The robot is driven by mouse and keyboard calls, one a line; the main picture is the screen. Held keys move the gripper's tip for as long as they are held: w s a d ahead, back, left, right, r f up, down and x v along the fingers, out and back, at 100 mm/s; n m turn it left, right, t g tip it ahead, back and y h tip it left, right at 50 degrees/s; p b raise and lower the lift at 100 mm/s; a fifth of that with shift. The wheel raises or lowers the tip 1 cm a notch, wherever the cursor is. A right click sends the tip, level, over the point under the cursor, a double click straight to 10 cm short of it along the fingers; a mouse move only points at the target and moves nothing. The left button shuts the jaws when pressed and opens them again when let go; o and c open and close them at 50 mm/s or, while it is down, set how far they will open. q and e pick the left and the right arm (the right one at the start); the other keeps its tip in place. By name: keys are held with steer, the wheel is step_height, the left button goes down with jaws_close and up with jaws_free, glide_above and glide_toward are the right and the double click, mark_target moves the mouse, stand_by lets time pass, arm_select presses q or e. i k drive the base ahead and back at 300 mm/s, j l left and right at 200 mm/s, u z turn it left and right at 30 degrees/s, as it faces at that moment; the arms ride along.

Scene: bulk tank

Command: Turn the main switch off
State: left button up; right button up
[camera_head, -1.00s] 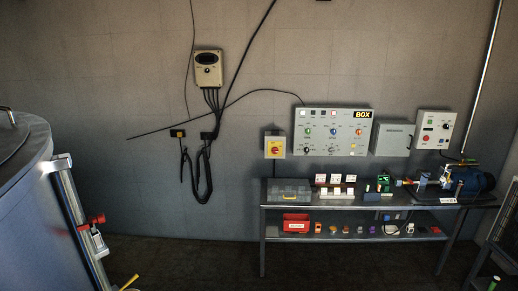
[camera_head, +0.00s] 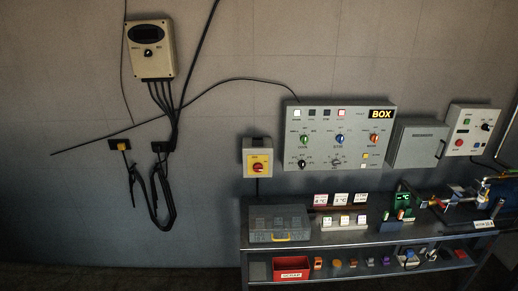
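A small yellow and grey switch box (camera_head: 257,156) with a red rotary knob (camera_head: 257,167) is on the wall left of the big control panel. A dark cable runs down from it. It looks like the main switch, though its label is too small to read. The control panel (camera_head: 340,136) marked BOX carries green, blue and orange knobs, a black knob and small lamps. Neither of my grippers shows in the head view.
A metal bench (camera_head: 375,236) with a lower shelf stands against the wall below the panels. A grey toolbox (camera_head: 279,223) sits on its left end, under the switch box. A beige controller (camera_head: 150,50) with cables hangs at upper left. The floor at lower left is clear.

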mark_target(257, 167)
steer(key=i+u, duration=0.1)
steer(key=i, duration=1.9)
steer(key=i+j+z, duration=0.1)
steer(key=i, duration=0.25)
steer(key=i+j, duration=0.25)
steer(key=i+z, duration=0.05)
steer(key=i, duration=0.05)
